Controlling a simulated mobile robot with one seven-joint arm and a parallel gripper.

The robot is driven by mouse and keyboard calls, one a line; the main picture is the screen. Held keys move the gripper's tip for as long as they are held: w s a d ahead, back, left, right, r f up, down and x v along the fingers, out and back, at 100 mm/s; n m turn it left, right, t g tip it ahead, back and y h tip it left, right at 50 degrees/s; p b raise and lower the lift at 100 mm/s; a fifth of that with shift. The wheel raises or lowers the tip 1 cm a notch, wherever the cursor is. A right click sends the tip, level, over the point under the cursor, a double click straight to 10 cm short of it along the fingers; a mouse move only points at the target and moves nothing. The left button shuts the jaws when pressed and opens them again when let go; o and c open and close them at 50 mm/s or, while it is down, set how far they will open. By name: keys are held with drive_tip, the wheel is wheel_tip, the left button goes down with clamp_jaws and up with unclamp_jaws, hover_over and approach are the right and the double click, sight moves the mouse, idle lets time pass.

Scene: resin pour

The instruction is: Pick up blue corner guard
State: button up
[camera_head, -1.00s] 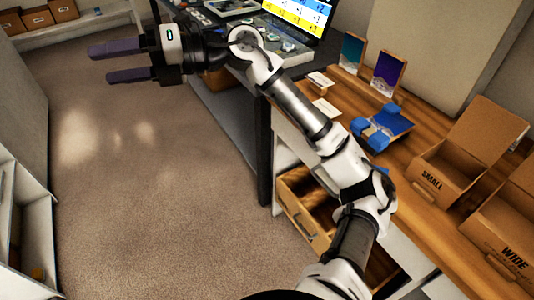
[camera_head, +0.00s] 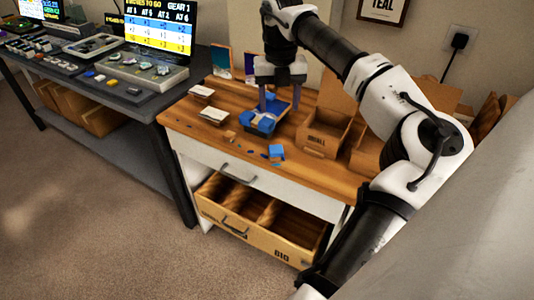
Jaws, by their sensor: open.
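A loose blue corner guard (camera_head: 277,152) sits on the wooden worktop near its front edge. More blue guards (camera_head: 259,122) are on a small dark-blue panel (camera_head: 281,106) farther back; their exact number is unclear. My gripper (camera_head: 281,108) points down over that panel, its two fingers apart with nothing visibly held. It is behind and above the loose guard, clear of it. The fingers partly cover the panel, and I cannot tell whether their tips touch it.
An open cardboard box marked SMALL (camera_head: 322,140) stands right of the panel, with another box (camera_head: 366,156) beside it. White cards (camera_head: 208,108) and small scraps lie on the worktop (camera_head: 190,118). An open drawer (camera_head: 262,222) juts out below. A grey bench (camera_head: 150,100) stands left.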

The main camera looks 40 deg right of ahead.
hover_over(276, 148)
drive_tip(key=f, duration=0.7)
drive_tip(key=shift+w+d+f+p, duration=0.25)
drive_tip(key=shift+d+f+p, duration=0.1)
drive_tip(key=shift+f+p, duration=0.05)
drive_tip(key=f, duration=0.1)
drive_tip(key=f+p, duration=0.1)
drive_tip(key=f, duration=0.2)
drive_tip(key=shift+s+a, duration=0.25)
drive_tip(key=shift+a, duration=0.15)
drive_tip(key=shift+f, duration=0.6)
drive_tip(key=c, duration=1)
drive_tip(key=shift+r, duration=0.1)
drive_tip(key=shift+c, duration=0.2)
